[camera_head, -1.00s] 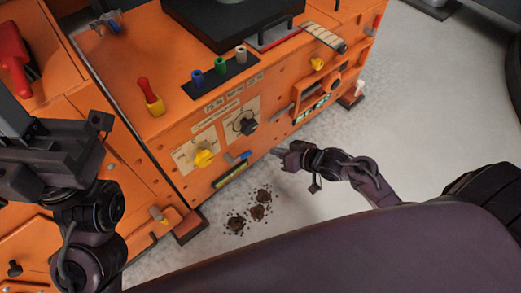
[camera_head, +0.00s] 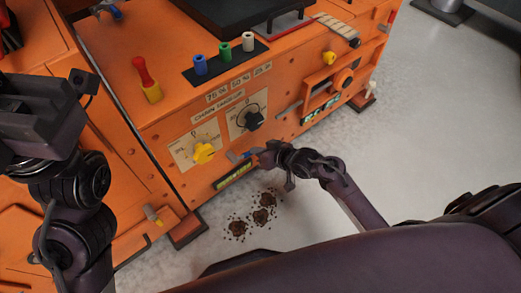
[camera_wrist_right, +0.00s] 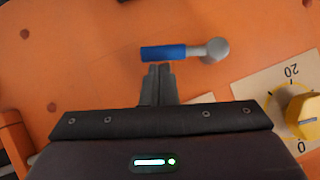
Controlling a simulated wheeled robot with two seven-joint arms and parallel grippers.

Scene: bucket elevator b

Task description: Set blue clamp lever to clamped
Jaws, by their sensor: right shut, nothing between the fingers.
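The blue clamp lever (camera_head: 243,155) is on the lower front panel of the orange machine, partly covered by my right gripper. In the right wrist view its blue handle (camera_wrist_right: 163,53) lies nearly level, to the left of its grey round pivot (camera_wrist_right: 214,49). My right gripper (camera_head: 260,156) is at the lever. In the wrist view its closed fingertips (camera_wrist_right: 159,68) are right at the handle's edge, with nothing between them; I cannot tell whether they touch. My left gripper (camera_head: 40,125) is at the left edge, its fingers not clear.
A yellow knob (camera_head: 204,152) and a black knob (camera_head: 253,120) stick out above the lever. A yellow-green strip (camera_head: 236,176) sits just below it. Dark spilled crumbs (camera_head: 262,208) lie on the grey floor. The floor to the right is open.

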